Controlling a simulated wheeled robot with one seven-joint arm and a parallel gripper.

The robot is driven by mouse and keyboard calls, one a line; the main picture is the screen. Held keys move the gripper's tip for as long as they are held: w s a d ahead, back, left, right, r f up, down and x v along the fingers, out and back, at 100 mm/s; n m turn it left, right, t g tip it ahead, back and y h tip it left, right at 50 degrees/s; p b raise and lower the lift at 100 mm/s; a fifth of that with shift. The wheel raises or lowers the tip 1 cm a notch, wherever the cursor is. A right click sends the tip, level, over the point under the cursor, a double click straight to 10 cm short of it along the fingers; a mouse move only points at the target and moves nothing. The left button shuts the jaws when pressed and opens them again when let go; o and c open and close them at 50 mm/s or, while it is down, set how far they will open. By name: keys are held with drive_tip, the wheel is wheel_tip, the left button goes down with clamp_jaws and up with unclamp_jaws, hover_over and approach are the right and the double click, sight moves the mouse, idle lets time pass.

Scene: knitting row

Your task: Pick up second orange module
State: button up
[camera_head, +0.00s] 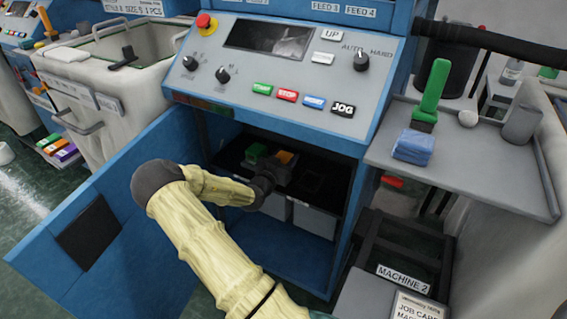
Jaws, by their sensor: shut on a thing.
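An orange module (285,157) shows inside the open blue cabinet under the control panel, at the end of my arm. My gripper (281,168) reaches into the cabinet and is shut on the orange module. The fingertips are small and dark here, and the module's lower part is hidden. A green module (257,151) sits just left of the orange one. Only one orange module can be made out in the cabinet.
The open blue cabinet door (110,225) stands left of my arm. Grey bins (312,218) sit below the dark shelf. The control panel (285,75) overhangs the opening. A grey side shelf (480,170) at right holds a blue cloth (413,147) and a green-handled brush (434,88).

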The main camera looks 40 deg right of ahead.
drive_tip(key=shift+r, duration=0.1)
drive_tip(key=shift+r+p, duration=0.15)
drive_tip(key=shift+p, duration=0.3)
drive_tip(key=p+v, duration=0.3)
drive_tip(key=v, duration=1.5)
